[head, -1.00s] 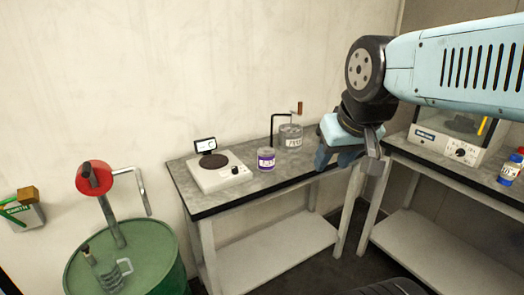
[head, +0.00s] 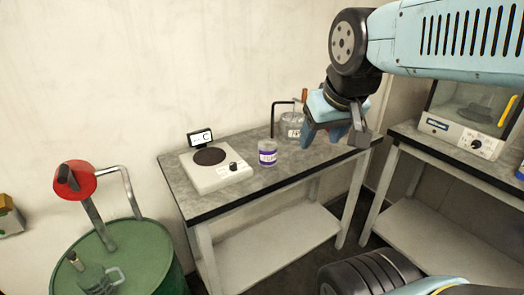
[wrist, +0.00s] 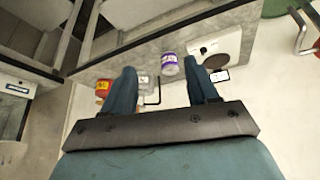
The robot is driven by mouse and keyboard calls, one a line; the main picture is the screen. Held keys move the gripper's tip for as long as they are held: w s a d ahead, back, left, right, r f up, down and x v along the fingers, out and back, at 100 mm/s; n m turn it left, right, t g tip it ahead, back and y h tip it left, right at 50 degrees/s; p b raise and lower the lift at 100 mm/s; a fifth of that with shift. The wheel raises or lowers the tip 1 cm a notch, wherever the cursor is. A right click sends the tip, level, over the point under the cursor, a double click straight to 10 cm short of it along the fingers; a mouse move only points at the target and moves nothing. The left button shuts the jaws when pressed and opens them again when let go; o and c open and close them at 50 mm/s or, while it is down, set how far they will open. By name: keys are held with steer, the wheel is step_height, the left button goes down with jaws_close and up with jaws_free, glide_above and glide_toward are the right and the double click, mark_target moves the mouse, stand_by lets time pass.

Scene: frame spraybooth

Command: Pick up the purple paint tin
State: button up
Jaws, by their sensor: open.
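The purple paint tin (head: 267,153) is a small grey metal can with a purple and white label. It stands upright on the grey worktop, just right of the white hot plate. My gripper (head: 327,136) is open and empty, above the worktop and to the right of the tin in the head view. In the wrist view the tin (wrist: 169,64) shows beyond and between the two fingers of my gripper (wrist: 166,78), nearer the right finger. The tin is apart from the fingers.
The white hot plate (head: 217,170) with a small display stands left of the tin. A larger grey can (head: 291,125) with a crank stands behind my gripper. A green drum (head: 150,250) is at the lower left. A second bench (head: 440,150) carries a glass-fronted device.

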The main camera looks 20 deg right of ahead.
steer(key=o, duration=0.7)
steer(key=w+d+f+n+h, duration=0.1)
steer(key=w+n, duration=0.1)
steer(key=w+d+f+n+g+h, duration=0.1)
steer(key=w+f+n, duration=0.1)
steer(key=w+d+f+n+g+h, duration=0.1)
steer(key=w+f, duration=0.1)
steer(key=shift+d+n+h, duration=0.1)
steer(key=shift+n+h, duration=0.3)
steer(key=shift+o, duration=0.2)
steer(key=n+t+h, duration=0.4)
steer(key=n+t, duration=0.3)
steer(key=n, duration=1.5)
glide_toward(265, 146)
steer(key=shift+x, duration=6.35)
